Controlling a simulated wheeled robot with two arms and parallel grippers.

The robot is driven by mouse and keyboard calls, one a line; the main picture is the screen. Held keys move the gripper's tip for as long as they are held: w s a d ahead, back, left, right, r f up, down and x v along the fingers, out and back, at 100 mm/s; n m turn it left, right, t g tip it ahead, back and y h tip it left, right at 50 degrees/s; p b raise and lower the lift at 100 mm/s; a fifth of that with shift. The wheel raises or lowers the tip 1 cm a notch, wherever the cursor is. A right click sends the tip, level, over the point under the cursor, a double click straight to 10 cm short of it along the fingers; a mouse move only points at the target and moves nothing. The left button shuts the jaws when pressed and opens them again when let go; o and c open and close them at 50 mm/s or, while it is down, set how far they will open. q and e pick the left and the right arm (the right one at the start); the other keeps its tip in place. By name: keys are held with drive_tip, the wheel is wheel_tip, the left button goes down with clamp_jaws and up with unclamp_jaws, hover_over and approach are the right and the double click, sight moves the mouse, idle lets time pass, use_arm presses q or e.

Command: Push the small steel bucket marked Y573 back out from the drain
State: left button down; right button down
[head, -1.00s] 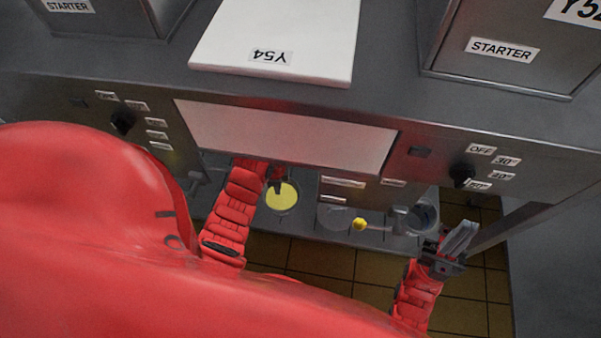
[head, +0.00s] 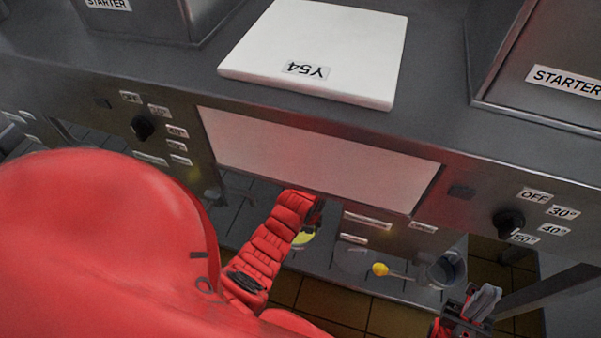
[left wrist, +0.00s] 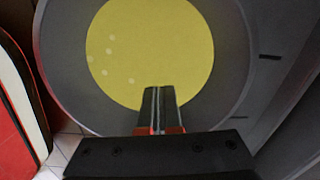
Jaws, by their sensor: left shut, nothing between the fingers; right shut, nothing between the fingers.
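A round steel vessel filled with yellow liquid (head: 303,237) stands low under the counter front, partly covered by my left forearm. The left wrist view shows its yellow contents (left wrist: 150,48) and wide grey rim from above. My left gripper (left wrist: 159,92) is shut and empty, its fingertips overlapping the near edge of the yellow surface; I cannot tell if they touch it. Its fingers are hidden in the head view. A smaller grey bucket (head: 447,268) stands further right. My right gripper (head: 486,298) is shut and empty just below and right of it. No Y573 mark is readable.
A yellow-ended tool (head: 380,269) lies left of the grey bucket. The counter front (head: 320,160) with knobs and labels overhangs this low area. A white slab marked Y54 (head: 330,50) rests on top. Tiled floor (head: 335,303) shows below.

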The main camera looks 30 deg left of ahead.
use_arm(q)
drive_tip(key=shift+d, duration=0.2)
drive_tip(key=shift+w+d+r, duration=0.15)
drive_tip(key=shift+w+d, duration=0.05)
drive_tip(key=shift+d, duration=0.15)
drive_tip(key=d, duration=0.1)
drive_tip(key=w+d+p, duration=0.1)
drive_tip(key=d, duration=0.1)
drive_tip(key=shift+w+d, duration=0.15)
drive_tip(key=shift+p, duration=0.3)
